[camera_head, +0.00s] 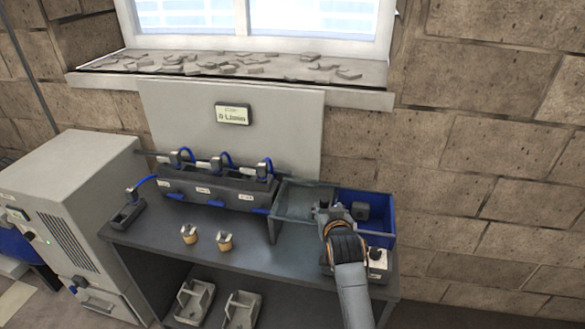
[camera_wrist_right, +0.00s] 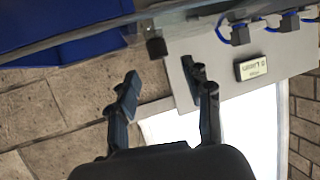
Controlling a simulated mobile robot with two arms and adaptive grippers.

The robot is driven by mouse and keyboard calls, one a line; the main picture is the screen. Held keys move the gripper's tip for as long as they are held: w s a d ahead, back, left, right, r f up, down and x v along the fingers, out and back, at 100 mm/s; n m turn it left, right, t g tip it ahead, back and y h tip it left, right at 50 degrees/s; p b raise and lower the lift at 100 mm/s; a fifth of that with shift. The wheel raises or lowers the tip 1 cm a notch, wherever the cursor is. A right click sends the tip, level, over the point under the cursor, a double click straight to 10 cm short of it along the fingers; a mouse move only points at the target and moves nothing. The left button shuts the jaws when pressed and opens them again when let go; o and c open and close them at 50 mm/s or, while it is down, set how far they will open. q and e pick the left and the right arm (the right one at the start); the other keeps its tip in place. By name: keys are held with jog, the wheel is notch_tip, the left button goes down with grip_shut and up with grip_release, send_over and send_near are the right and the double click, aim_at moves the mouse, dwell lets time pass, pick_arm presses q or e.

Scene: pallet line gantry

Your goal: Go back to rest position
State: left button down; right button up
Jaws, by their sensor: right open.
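My right gripper (camera_head: 322,210) reaches in from the lower right in the head view, over the right part of the dark table near the bins. In the right wrist view my right gripper (camera_wrist_right: 165,85) has its two fingers spread apart with nothing between them. It points toward the wall and window. My left gripper does not show in either view.
A dark table (camera_head: 190,238) carries a grey bin (camera_head: 297,203) and a blue bin (camera_head: 385,212) with a dark block (camera_head: 361,210) inside. A rack (camera_head: 218,190) with blue cables and two small tan-based parts (camera_head: 189,235) stand left. A grey cabinet (camera_head: 75,185) is at far left.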

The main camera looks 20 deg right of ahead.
jog(key=shift+s, duration=0.1)
jog(key=s+a+f+n+g+y, duration=0.1)
jog(key=s+a+f+n+g, duration=0.15)
jog(key=s, duration=0.95)
jog(key=s+a+f+n+g+y, duration=0.1)
jog(key=s+a+f+g+y, duration=0.2)
jog(key=s, duration=0.9)
jog(key=s+a+f+n+g, duration=0.2)
jog(key=s+a+f+g, duration=0.15)
jog(key=s, duration=0.85)
notch_tip(320, 180, down, 30)
jog(key=s+g+b, duration=0.2)
jog(key=b, duration=0.1)
jog(key=s+d+f+g+b, duration=0.1)
jog(key=s+d+f, duration=0.1)
jog(key=s+f, duration=1.4)
jog(key=shift+s+d+f, duration=0.15)
jog(key=shift+d+f, duration=0.05)
jog(key=shift+f, duration=0.1)
